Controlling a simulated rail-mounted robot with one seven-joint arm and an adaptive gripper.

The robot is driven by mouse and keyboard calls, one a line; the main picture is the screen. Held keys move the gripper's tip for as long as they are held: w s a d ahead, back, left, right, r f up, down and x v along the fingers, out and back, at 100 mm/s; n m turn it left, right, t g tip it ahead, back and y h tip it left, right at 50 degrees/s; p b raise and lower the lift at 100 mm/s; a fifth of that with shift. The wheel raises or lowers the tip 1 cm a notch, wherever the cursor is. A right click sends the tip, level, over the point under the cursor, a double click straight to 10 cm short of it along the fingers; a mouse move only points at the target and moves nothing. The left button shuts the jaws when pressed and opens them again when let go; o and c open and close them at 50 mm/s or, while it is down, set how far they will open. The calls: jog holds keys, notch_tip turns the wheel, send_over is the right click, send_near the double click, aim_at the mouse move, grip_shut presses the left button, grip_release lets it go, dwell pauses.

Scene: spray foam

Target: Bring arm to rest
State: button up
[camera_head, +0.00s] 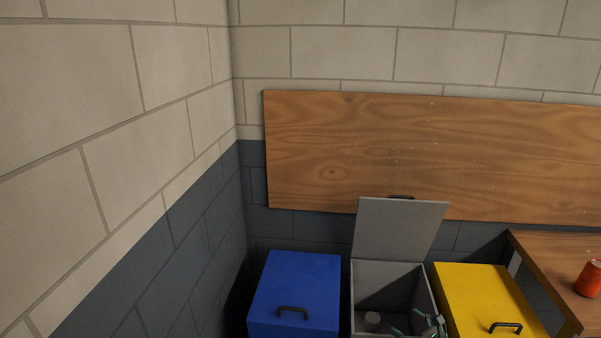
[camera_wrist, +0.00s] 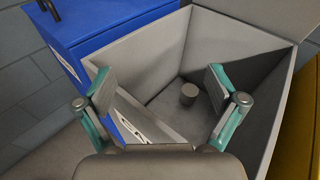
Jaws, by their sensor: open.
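My gripper (camera_head: 412,331) shows at the bottom edge of the head view, in front of and over the open grey bin (camera_head: 383,275). In the wrist view my gripper (camera_wrist: 158,88) is open, with its two teal-sided fingers spread apart and nothing between them. The grey bin's inner wall (camera_wrist: 235,42) fills much of that view. A small grey cylinder (camera_wrist: 189,94) stands on the bin floor, apart from the fingers. Most of my arm is out of view.
A shut blue bin (camera_head: 295,280) stands left of the grey bin, and a shut yellow bin (camera_head: 480,295) stands right. The grey lid (camera_head: 398,230) is raised. A wooden board (camera_head: 430,150) hangs behind.

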jog(key=s+a+f+n+g+b, duration=0.2)
jog(key=s+a+f+n+g, duration=1.05)
jog(key=s+a+f, duration=0.65)
jog(key=s+f+n+g+h+b, duration=0.2)
jog(key=s+f+n+g+h, duration=0.2)
jog(key=s+f+n, duration=0.3)
jog(key=s+f+n+g+h+b, duration=0.1)
jog(key=s+f+n+g+h, duration=0.3)
jog(key=s, duration=1)
notch_tip(320, 180, down, 3)
jog(key=n, duration=0.5)
jog(key=shift+s+n+b, duration=0.3)
jog(key=shift+n+b, duration=0.05)
